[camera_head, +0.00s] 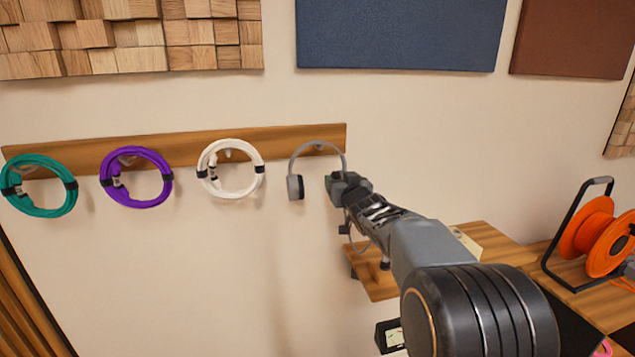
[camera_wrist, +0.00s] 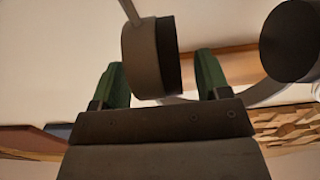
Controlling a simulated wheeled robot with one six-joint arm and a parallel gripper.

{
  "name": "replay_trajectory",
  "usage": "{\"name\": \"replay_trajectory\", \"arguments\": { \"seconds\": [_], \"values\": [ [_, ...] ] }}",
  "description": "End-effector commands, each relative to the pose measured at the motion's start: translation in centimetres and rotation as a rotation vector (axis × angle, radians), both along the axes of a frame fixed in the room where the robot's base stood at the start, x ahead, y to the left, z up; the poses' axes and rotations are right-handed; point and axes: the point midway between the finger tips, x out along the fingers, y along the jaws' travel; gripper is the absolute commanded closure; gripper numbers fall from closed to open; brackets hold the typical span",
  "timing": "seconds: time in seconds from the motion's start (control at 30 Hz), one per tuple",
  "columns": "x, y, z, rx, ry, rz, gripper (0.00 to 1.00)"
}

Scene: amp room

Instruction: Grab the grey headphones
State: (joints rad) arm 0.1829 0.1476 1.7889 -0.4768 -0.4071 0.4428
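The grey headphones (camera_head: 295,187) hang by their band from a peg on the wooden wall rail. The other dark cup (camera_wrist: 291,42) is at the right.
White (camera_head: 230,168), purple (camera_head: 136,177) and teal (camera_head: 39,185) coiled cables hang on the rail (camera_head: 190,144) to the left. A wooden shelf (camera_head: 380,284) lies below my arm. An orange cable reel (camera_head: 588,232) stands at right.

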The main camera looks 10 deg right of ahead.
Motion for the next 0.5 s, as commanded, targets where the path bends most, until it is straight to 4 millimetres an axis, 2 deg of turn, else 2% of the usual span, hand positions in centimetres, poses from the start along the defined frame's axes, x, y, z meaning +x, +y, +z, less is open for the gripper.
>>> {"name": "replay_trajectory", "arguments": {
  "seconds": [0.07, 0.5],
  "values": [
    [-0.02, -0.01, 0.0, 0.0, 0.0, 0.0, 0.38],
    [-0.03, -0.02, 0.01, 0.0, 0.0, 0.0, 0.81]
  ]
}}
